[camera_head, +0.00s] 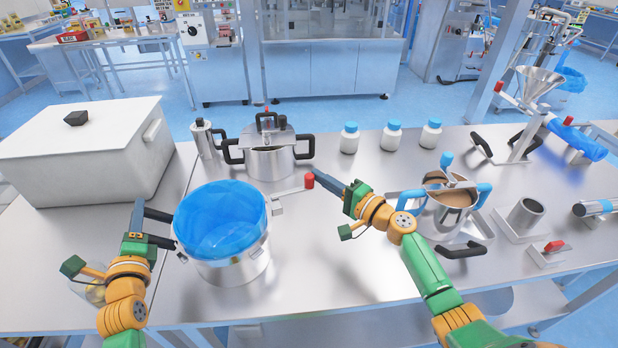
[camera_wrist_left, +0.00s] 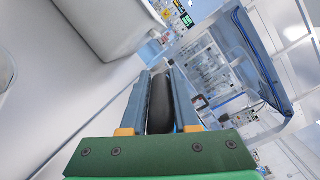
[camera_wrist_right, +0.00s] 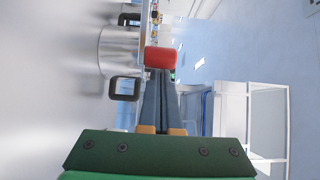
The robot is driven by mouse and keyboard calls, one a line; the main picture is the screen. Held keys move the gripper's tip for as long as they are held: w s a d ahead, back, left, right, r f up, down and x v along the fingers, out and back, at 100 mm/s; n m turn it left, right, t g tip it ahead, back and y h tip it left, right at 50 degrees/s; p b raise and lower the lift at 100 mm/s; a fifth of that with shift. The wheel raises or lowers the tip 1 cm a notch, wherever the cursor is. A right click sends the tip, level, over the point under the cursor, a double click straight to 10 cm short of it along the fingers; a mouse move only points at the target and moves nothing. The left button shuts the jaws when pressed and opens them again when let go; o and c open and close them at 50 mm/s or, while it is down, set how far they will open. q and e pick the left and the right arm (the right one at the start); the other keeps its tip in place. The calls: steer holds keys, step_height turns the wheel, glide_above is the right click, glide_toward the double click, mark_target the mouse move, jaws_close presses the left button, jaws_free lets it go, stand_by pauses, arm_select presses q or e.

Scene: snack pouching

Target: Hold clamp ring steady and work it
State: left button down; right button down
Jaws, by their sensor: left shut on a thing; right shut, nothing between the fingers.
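A metal pot (camera_head: 232,270) with a blue liner (camera_head: 215,215) stands at the front left of the table. A metal bracket (camera_head: 277,205) on its right side, seemingly part of the clamp ring, carries a lever ending in a red knob (camera_head: 309,181). The ring itself is hard to make out under the liner. My left gripper (camera_head: 139,212) is shut on a black handle (camera_wrist_left: 160,104) at the pot's left side. My right gripper (camera_head: 322,176) is shut and empty, its tips at the red knob, which also shows in the right wrist view (camera_wrist_right: 160,57); contact is unclear.
A large white box (camera_head: 85,150) stands left of the pot. A lidded pot (camera_head: 270,160) is behind, with several blue-capped bottles (camera_head: 393,137) to its right. A divided vessel with blue handles (camera_head: 450,205) stands right of my right arm. The table between them is clear.

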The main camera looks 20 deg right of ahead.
stand_by(0.3)
steer(key=shift+s+a+f+m+h, duration=0.1)
steer(key=shift+s+f+m+h, duration=0.1)
steer(key=shift+s+m+h, duration=0.3)
steer(key=shift+h, duration=0.4)
steer(key=shift+s, duration=0.15)
